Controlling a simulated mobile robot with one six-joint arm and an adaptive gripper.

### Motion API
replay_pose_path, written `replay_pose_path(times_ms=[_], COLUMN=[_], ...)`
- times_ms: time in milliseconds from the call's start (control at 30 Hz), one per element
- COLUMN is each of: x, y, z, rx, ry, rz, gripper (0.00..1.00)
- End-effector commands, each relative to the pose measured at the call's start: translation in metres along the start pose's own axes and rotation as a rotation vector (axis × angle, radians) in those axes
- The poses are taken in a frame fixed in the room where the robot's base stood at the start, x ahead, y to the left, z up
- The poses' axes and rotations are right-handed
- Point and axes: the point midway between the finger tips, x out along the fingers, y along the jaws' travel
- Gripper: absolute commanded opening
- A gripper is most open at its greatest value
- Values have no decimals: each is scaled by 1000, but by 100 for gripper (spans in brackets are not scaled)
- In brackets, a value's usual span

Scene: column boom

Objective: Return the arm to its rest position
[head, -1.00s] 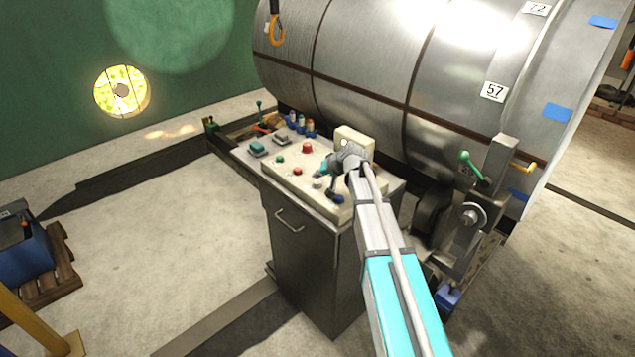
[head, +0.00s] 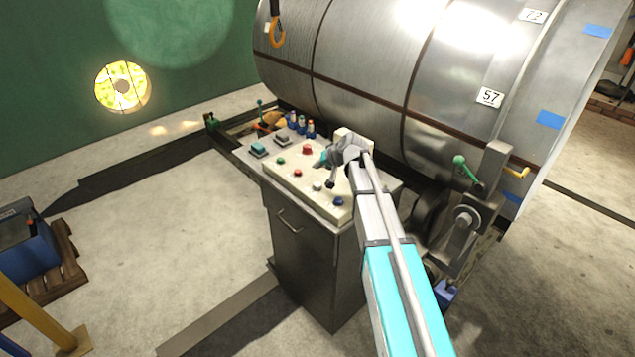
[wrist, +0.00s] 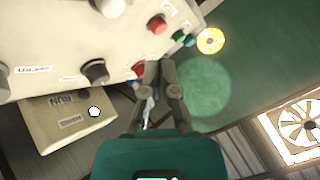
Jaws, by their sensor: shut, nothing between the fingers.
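My gripper (wrist: 158,68) is shut and empty in the wrist view, its two fingers together over the edge of a cream control panel (wrist: 60,40). In the head view my gripper (head: 329,183) hangs above the right part of the same panel (head: 285,184), close to its buttons. A gap between fingers and panel seems to show, but its size is hard to tell. My arm reaches up to the panel from the lower right and hides part of its right side.
The panel tops a dark cabinet (head: 300,258). A large steel cylinder (head: 370,60) stands close behind it. A green-knobbed lever (head: 461,162) stands to the right. A blue box (head: 25,250) on a pallet is at far left. The floor (head: 160,240) left of the cabinet is clear.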

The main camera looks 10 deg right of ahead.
Motion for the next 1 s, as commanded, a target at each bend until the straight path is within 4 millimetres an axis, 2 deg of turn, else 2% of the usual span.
replay_pose_path(times_ms=[633, 733, 867, 1000], x=[0, -1, -9, -26], y=[0, 0, 1, 4], z=[0, 5, 26, 70], rx=[0, -2, -12, -33], ry=[0, -8, -44, -128], rz=[0, 4, 29, 89], gripper=[0, 0, 0, 0])
